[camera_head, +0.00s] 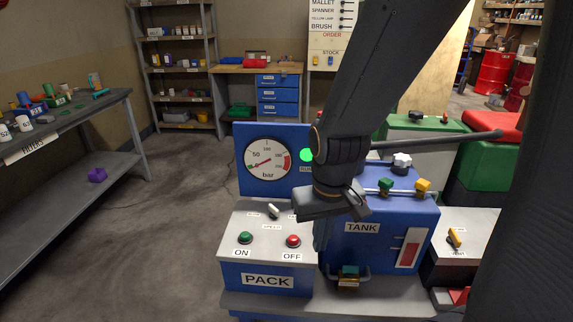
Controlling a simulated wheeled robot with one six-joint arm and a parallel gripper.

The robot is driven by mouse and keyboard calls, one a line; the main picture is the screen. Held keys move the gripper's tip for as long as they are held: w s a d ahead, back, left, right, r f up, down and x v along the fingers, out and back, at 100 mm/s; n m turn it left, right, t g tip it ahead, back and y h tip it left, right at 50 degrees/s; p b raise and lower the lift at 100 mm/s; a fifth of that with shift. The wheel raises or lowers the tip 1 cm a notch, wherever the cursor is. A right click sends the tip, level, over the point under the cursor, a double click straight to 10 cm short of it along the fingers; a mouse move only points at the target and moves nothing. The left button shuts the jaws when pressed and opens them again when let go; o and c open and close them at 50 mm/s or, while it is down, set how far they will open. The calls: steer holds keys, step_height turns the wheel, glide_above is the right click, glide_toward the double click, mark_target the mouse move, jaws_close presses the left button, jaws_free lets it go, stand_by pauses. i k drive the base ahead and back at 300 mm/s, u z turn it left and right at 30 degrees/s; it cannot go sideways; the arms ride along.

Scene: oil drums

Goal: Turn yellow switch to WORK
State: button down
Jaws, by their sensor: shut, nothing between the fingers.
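The yellow switch (455,239) sits on a pale sloped panel (478,228) at the right, beside the blue TANK unit. It looks tilted. Small labels stand above and below it, too small to read. My gripper (319,246) is shut and empty.
The PACK box (268,281) carries a green ON button (245,238), a red OFF button (293,240) and a small lever (273,211). The TANK unit (385,236) has green and yellow valves (423,186) on top. A pressure gauge (268,160) stands behind. Open floor lies left.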

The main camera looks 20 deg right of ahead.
mark_target(452, 239)
steer(key=z, duration=1.65)
steer(key=k, duration=0.5)
steer(key=z, duration=1.05)
steer(key=i, duration=0.65)
steer(key=u, duration=0.9)
